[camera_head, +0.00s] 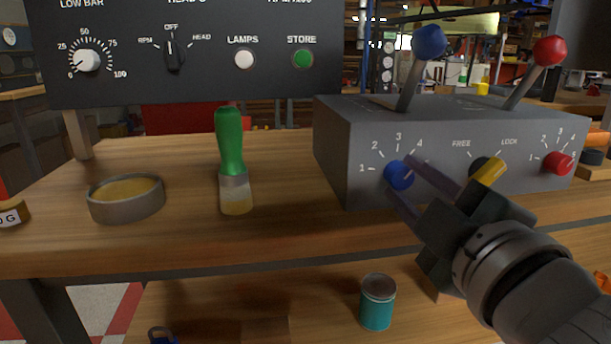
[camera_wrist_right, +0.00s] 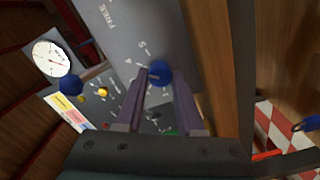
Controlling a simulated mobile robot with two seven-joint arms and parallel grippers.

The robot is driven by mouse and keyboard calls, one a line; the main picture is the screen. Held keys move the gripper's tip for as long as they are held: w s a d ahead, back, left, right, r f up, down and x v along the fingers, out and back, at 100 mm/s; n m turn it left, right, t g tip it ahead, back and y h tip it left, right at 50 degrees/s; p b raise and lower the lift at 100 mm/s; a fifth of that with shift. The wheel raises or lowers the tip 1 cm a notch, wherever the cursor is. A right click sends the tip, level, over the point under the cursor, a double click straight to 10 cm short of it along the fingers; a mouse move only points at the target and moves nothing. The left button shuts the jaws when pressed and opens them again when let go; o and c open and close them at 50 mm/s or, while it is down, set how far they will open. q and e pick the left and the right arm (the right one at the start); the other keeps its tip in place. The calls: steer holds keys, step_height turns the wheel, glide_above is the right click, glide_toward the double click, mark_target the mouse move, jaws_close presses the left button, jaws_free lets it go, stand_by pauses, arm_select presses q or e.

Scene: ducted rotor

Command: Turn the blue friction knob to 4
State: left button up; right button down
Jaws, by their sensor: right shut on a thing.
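The blue friction knob (camera_head: 399,174) sits on the front of the grey box (camera_head: 345,170) at right, below a dial with 1, 2, 3 and 4 in view. My right gripper (camera_head: 405,178) has its two fingers on either side of the knob and is shut on it. In the right wrist view the blue knob (camera_wrist_right: 160,73) shows between the fingertips of the right gripper (camera_wrist_right: 161,77). The fingers hide part of the dial, and I cannot tell which number the knob points to. My left gripper is not in view.
A yellow knob (camera_head: 488,170) and a red knob (camera_head: 558,163) share the panel. Blue (camera_head: 429,42) and red (camera_head: 550,51) ball levers rise above. A green-handled brush (camera_head: 230,150) and a round tin (camera_head: 126,199) stand on the bench to the left.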

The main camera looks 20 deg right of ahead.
stand_by(0.5)
steer(key=c, duration=0.5)
jaws_free()
steer(key=shift+r, duration=0.1)
